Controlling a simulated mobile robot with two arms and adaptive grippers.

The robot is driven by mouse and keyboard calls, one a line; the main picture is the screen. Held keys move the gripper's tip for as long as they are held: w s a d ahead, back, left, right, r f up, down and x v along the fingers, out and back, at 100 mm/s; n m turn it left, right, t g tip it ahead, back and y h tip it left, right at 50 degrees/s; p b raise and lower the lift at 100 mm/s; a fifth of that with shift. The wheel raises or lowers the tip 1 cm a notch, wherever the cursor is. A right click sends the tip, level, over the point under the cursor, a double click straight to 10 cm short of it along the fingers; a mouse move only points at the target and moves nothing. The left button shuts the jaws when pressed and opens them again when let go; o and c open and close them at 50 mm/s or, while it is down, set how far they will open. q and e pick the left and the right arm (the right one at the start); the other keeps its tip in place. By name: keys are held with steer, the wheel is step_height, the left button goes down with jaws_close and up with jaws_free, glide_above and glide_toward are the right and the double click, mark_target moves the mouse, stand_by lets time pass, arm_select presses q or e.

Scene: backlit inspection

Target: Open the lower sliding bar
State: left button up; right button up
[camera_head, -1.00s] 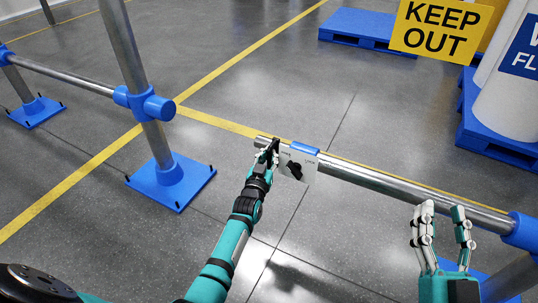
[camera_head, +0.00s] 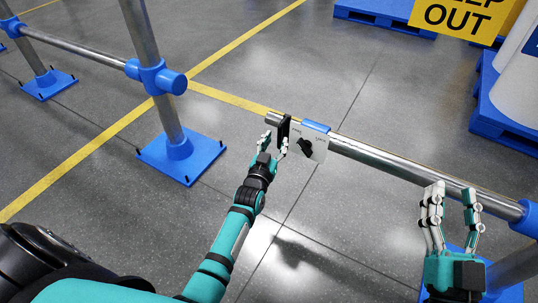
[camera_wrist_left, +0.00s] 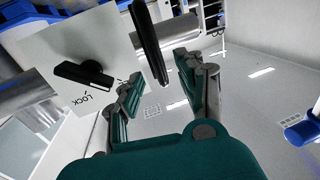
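The lower sliding bar (camera_head: 400,169) is a silver metal tube, running from a blue joint at right to a free end left of centre. Near that end it carries a white plate (camera_head: 318,148) with a black knob (camera_head: 305,148); the wrist view shows the plate (camera_wrist_left: 60,45), knob (camera_wrist_left: 85,74) and the word LOCK. A black upright handle (camera_head: 283,131) stands beside the plate. My left gripper (camera_head: 275,143) is open, its fingers apart on either side of the handle's lower part; contact cannot be told. My right gripper (camera_head: 454,200) is open and empty near the bar's right part.
A post with a blue joint (camera_head: 156,77) and blue base (camera_head: 181,152) stands left, across a gap from the bar's free end. Blue pallets (camera_head: 508,108) and a yellow KEEP OUT sign (camera_head: 458,17) are at upper right. The grey floor between is clear.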

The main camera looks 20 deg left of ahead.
arm_select(q)
steer(key=s, duration=0.7)
steer(key=shift+s+d, duration=0.15)
steer(key=shift+d, duration=0.25)
